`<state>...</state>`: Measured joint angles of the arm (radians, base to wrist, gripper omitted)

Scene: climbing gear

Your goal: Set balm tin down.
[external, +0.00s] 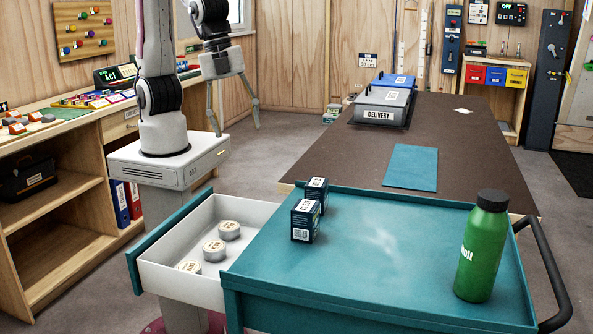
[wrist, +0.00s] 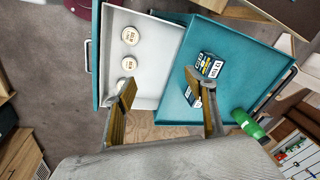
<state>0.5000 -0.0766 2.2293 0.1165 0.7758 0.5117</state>
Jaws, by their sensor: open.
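Three round pale balm tins lie in a row in the white open drawer (external: 180,252): a rear tin (external: 229,230), a middle tin (external: 214,250) and a front tin (external: 189,267). My gripper (external: 237,129) is open and empty, high above and behind the drawer. In the wrist view its fingers (wrist: 158,88) stand wide apart, with nothing between them.
Two dark boxes, a rear box (external: 316,192) and a front box (external: 305,220), stand at the left of the teal cart top (external: 400,255). A green bottle (external: 482,250) stands at its right. A brown table (external: 450,135) behind holds a teal mat (external: 410,168) and a grey delivery case (external: 382,105).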

